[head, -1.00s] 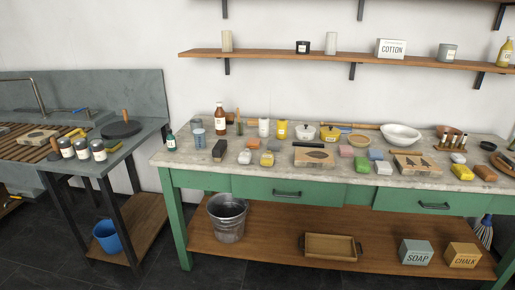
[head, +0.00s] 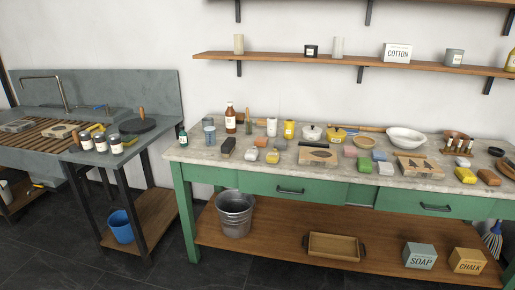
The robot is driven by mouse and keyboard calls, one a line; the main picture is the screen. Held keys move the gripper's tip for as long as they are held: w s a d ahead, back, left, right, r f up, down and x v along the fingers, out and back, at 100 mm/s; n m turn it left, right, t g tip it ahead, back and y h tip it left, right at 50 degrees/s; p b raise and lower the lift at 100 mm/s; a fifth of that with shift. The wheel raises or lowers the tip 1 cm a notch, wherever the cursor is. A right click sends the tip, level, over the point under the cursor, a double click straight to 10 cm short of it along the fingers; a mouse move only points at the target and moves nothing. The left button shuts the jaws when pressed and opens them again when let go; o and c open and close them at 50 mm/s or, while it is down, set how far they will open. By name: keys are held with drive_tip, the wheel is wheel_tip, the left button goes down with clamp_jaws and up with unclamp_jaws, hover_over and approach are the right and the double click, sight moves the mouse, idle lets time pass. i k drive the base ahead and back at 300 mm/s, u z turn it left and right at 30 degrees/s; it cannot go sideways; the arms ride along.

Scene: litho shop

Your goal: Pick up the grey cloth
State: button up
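I cannot make out a grey cloth for certain. On the green workbench (head: 215,158), a small blue-grey block-like piece (head: 379,155) and a pale grey-white piece (head: 385,168) lie among several coloured ones. They are too small to tell whether they are cloth. My gripper is not in view.
The workbench top is crowded with bottles, jars, a white bowl (head: 405,138) and printing blocks. A metal bucket (head: 235,215) and wooden tray (head: 333,247) stand on its lower shelf. A grey sink unit (head: 150,97) is at left, with a blue bucket (head: 120,227) below. Dark floor lies between.

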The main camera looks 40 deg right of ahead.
sight(279, 144)
drive_tip(key=u, duration=0.75)
drive_tip(key=i, duration=2.15)
drive_tip(key=z, duration=3.1)
drive_tip(key=i, duration=0.05)
drive_tip(key=u, duration=1.7)
